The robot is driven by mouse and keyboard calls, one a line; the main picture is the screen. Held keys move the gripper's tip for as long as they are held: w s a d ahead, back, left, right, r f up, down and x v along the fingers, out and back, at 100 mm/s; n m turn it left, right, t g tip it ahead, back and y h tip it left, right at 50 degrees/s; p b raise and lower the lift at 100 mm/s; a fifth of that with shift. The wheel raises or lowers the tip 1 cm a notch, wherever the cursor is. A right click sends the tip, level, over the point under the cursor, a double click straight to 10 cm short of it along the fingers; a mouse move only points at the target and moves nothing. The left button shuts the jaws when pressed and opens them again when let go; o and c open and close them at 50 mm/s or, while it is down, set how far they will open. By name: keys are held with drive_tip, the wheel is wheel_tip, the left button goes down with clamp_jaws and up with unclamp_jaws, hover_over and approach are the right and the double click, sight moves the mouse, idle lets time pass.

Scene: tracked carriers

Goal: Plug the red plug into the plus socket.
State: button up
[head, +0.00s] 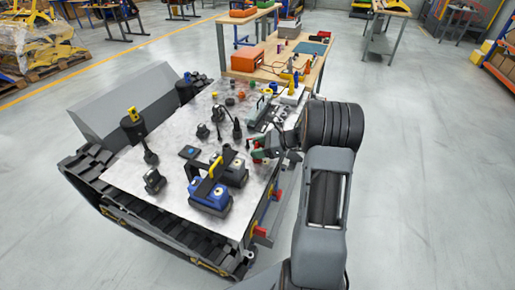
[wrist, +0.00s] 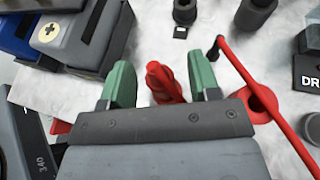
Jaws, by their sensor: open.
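My gripper (wrist: 160,88) is open, with its green fingertips on either side of a red ridged plug (wrist: 161,76) in the wrist view. A gap shows between the plug and each fingertip; the plug's lower end is hidden behind the gripper body. In the head view my gripper (head: 262,152) is low over the right edge of the white-topped carrier. A grey-topped blue block (wrist: 82,35) at the wrist view's upper left bears a brass round with a cross mark (wrist: 48,33), perhaps the plus socket. I cannot make out that mark in the head view.
A red cable or rod (wrist: 268,100) with a dark end slants across the wrist view's right, by a red ring (wrist: 258,107). The carrier top (head: 125,178) holds several dark fittings and a yellow handle (head: 210,178) near the blue unit (head: 209,197). Floor is clear right.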

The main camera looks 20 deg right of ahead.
drive_tip(key=v, duration=1.4)
wheel_tip(320, 180, down, 5)
drive_tip(key=s+n+g+h, duration=0.2)
drive_tip(key=n, duration=0.1)
drive_tip(key=s+a+r+n+h+p, duration=0.2)
drive_tip(key=s+a+r+n+h, duration=0.1)
drive_tip(key=a+n, duration=0.4)
drive_tip(key=s+a+r+n+h+p, duration=0.3)
drive_tip(key=s+a+r+n, duration=0.3)
drive_tip(key=a+r+n, duration=0.1)
drive_tip(key=s+a+r+n+g+h+p, duration=0.1)
drive_tip(key=s+a+r+n+h+p, duration=0.2)
drive_tip(key=a+r+n, duration=0.3)
drive_tip(key=shift+s+a+n+h, duration=0.3)
drive_tip(key=shift+s+a+n, duration=0.45)
drive_tip(key=shift+a, duration=0.4)
